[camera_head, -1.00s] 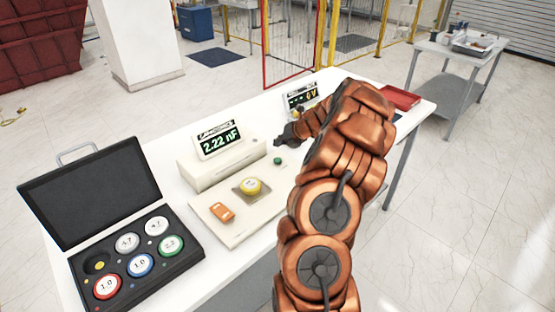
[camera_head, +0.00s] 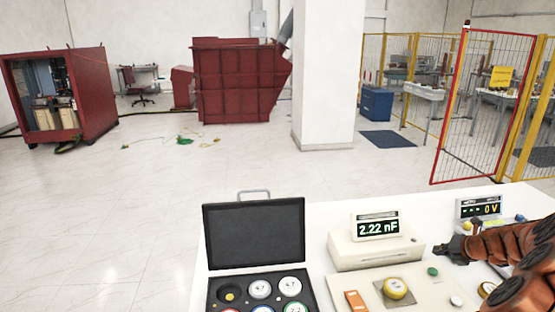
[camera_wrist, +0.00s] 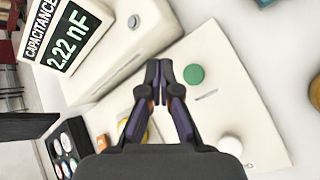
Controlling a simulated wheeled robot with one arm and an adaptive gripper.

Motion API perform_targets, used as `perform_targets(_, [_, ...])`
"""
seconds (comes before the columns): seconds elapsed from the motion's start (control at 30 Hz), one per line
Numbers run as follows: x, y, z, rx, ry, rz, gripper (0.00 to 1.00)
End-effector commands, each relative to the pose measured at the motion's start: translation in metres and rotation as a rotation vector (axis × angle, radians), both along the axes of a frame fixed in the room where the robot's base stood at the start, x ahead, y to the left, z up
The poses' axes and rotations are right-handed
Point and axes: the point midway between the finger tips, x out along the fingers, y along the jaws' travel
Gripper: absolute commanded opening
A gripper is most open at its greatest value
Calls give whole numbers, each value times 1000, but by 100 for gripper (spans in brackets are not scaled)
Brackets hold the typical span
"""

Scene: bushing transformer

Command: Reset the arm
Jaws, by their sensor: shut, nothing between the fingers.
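My copper-coloured arm (camera_head: 515,250) reaches in from the right edge of the head view. My gripper (camera_head: 446,252) points left, near the right end of the capacitance meter. In the wrist view my gripper (camera_wrist: 160,72) is shut, its dark fingertips together with nothing between them. It hangs over the meter's pale plate, beside a green button (camera_wrist: 194,74). The green button also shows in the head view (camera_head: 433,272). My gripper hides part of a yellow disc (camera_wrist: 124,130) in the wrist view.
The meter display (camera_head: 378,228) reads 2.22 nF. A yellow disc (camera_head: 396,290) and an orange switch (camera_head: 355,300) are on the plate. An open black case (camera_head: 254,232) holds several discs at left. A second display (camera_head: 479,208) reads 0 V. Open floor (camera_head: 150,200) lies beyond the table.

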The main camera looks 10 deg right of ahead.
Motion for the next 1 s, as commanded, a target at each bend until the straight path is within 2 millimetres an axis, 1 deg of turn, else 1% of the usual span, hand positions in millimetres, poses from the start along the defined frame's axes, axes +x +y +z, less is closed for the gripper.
perform_targets(0.07, [7, 20, 9, -31, -5, 73, 0])
perform_targets(0.17, [17, 64, 25, -104, -11, 236, 0])
perform_targets(0.2, [20, 85, 33, -146, -16, 321, 0])
perform_targets(0.27, [23, 120, 46, -215, -27, 457, 0])
perform_targets(0.3, [23, 143, 52, -256, -33, 549, 0])
perform_targets(0.37, [20, 177, 62, -320, -45, 688, 0])
perform_targets(0.4, [17, 198, 68, -365, -54, 776, 0])
perform_targets(0.47, [10, 228, 76, -430, -68, 908, 0])
perform_targets(0.5, [4, 249, 81, -475, -81, 997, 0])
perform_targets(0.57, [-7, 277, 86, -533, -96, 1131, 0])
perform_targets(0.6, [-15, 295, 90, -576, -109, 1218, 0])
perform_targets(0.67, [-28, 320, 96, -640, -129, 1349, 0])
perform_targets(0.7, [-39, 336, 97, -679, -142, 1434, 0])
perform_targets(0.77, [-55, 358, 101, -739, -163, 1564, 0])
perform_targets(0.8, [-67, 371, 102, -777, -179, 1649, 0])
perform_targets(0.87, [-86, 389, 105, -831, -203, 1777, 0])
perform_targets(0.9, [-99, 400, 105, -865, -219, 1861, 0])
perform_targets(0.97, [-118, 414, 105, -917, -242, 1987, 0])
perform_targets(1.0, [-131, 423, 107, -953, -261, 2069, 0])
